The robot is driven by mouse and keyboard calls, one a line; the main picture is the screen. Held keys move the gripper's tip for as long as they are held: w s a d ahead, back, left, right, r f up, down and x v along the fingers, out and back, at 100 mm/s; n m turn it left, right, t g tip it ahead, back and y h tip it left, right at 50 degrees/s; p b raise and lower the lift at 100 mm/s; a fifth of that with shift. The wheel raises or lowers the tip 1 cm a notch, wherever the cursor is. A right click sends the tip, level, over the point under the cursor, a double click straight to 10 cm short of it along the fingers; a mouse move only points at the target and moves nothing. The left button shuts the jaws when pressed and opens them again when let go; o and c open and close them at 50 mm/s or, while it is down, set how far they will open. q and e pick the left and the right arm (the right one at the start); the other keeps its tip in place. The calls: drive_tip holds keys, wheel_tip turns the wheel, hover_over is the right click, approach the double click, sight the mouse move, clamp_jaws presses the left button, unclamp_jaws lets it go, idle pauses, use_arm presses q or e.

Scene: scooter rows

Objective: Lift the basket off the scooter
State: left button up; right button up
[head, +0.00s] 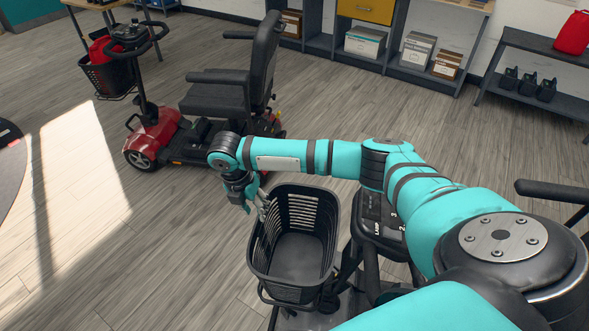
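The black basket (257,258) is on the front of a scooter (373,212) just below the middle of the head view. It is upright, with slatted walls, and looks empty. My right arm reaches across from the right, above the scooter's handlebar console. My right gripper (256,210) points down at the basket's upper left rim corner. Its fingers look spread apart, and I cannot tell whether they touch the rim. My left gripper is out of view. The join between basket and scooter is mostly hidden.
A red scooter (154,137) with a black seat stands at the upper left; its own basket (106,77) holds something red. Shelves with boxes (365,43) line the back wall. A low rack (530,91) is at right. The wooden floor left of the basket is clear.

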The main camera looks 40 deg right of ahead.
hover_over(263, 233)
drive_tip(key=f, duration=0.5)
drive_tip(key=shift+w+a+f, duration=0.15)
drive_tip(key=shift+a+f, duration=0.1)
wheel_tip(263, 233, down, 3)
drive_tip(key=shift+d+r, duration=0.15)
drive_tip(key=f, duration=0.3)
drive_tip(key=shift+w+d+f+p, duration=0.1)
drive_tip(key=shift+d+f+p, duration=0.1)
drive_tip(key=shift+f+p, duration=0.1)
drive_tip(key=shift+f, duration=0.2)
clamp_jaws()
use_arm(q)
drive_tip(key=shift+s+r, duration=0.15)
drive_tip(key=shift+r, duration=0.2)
